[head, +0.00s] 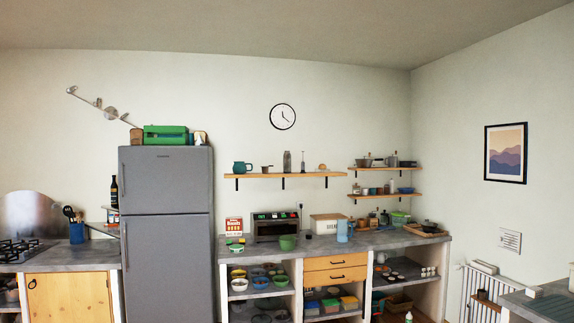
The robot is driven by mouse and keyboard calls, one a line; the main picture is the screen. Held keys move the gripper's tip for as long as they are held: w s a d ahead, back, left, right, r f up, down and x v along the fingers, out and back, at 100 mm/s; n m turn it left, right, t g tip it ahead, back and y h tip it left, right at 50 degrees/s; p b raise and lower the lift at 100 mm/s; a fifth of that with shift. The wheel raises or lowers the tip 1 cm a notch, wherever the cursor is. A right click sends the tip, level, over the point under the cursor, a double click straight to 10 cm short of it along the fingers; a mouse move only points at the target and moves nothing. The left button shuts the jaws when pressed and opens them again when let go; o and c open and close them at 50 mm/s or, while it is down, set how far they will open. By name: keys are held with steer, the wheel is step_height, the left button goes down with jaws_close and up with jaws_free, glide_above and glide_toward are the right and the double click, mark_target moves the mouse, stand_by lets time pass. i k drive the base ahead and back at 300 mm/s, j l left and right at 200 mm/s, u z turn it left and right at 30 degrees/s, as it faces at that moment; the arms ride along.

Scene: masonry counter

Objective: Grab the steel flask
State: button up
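A grey, upright cylinder that looks like the steel flask (287,161) stands on the long wooden wall shelf (261,175) in the head view. It is small in the picture, so its material is hard to tell. A slim, tall item (303,162) stands just right of it, and a small cup (266,169) is to its left. My gripper is not in view, so I cannot see its state.
Below the shelf is the counter (385,241) with a toaster oven (275,227), a green bowl (287,242) and a blue pitcher (342,231). A tall grey fridge (167,220) stands left. A second worktop (540,304) juts in at lower right.

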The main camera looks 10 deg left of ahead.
mark_target(287, 155)
steer(key=i+j+u, duration=0.25)
steer(key=i, duration=0.25)
steer(key=i+j+u, duration=0.25)
steer(key=i, duration=0.8)
steer(key=i+u, duration=0.3)
steer(key=i, duration=0.7)
steer(key=i+z, duration=0.1)
steer(key=i, duration=0.95)
steer(key=i+j+z, duration=0.1)
steer(key=i+j, duration=0.15)
steer(key=i, duration=0.8)
